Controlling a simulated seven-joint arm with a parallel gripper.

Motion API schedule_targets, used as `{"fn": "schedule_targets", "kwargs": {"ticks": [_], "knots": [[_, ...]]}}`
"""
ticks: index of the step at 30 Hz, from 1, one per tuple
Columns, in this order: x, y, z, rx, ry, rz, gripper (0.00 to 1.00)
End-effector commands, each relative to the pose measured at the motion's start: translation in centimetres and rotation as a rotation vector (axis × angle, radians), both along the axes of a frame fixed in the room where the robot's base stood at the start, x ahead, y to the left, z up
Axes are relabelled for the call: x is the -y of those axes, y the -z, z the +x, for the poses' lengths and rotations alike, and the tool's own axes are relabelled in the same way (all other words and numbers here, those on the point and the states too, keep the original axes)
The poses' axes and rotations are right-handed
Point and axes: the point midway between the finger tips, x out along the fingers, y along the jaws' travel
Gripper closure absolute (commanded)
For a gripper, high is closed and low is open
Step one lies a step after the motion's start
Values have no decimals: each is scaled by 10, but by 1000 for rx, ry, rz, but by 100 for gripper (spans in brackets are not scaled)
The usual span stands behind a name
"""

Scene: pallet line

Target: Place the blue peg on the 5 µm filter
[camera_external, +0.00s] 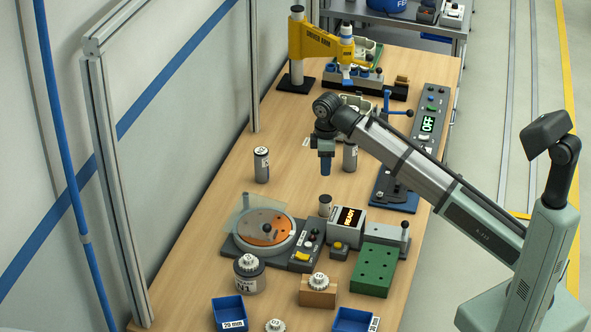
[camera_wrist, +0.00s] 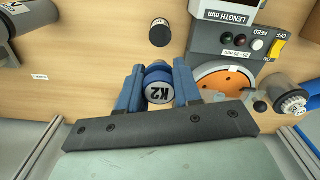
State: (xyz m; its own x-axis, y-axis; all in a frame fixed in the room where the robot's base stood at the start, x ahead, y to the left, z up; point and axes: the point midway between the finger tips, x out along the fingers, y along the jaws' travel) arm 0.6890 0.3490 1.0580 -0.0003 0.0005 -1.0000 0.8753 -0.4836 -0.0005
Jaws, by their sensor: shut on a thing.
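My gripper (camera_external: 325,150) hangs over the middle of the wooden table, pointing down. In the wrist view its two blue fingers (camera_wrist: 158,92) are shut on a blue peg (camera_wrist: 157,71) with a white end marked K2. The peg shows below the gripper in the external view (camera_external: 325,166), upright and clear of the table. Two grey cylinders with light labelled tops stand nearby, one to the left (camera_external: 261,165) and one to the right, behind the gripper (camera_external: 350,157). I cannot read a 5 µm mark, so I cannot tell which thing is that filter.
A yellow arm press (camera_external: 320,42) stands at the back. The table left of the gripper is mostly clear.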

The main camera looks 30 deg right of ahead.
Motion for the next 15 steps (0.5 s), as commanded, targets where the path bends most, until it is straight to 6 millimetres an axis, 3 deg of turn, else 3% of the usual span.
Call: {"fn": "schedule_targets", "kwargs": {"ticks": [5, 15], "knots": [[1, 14, -3, -2, 19, -1, 97], [1, 61, -2, -1, 19, 0, 97]]}}
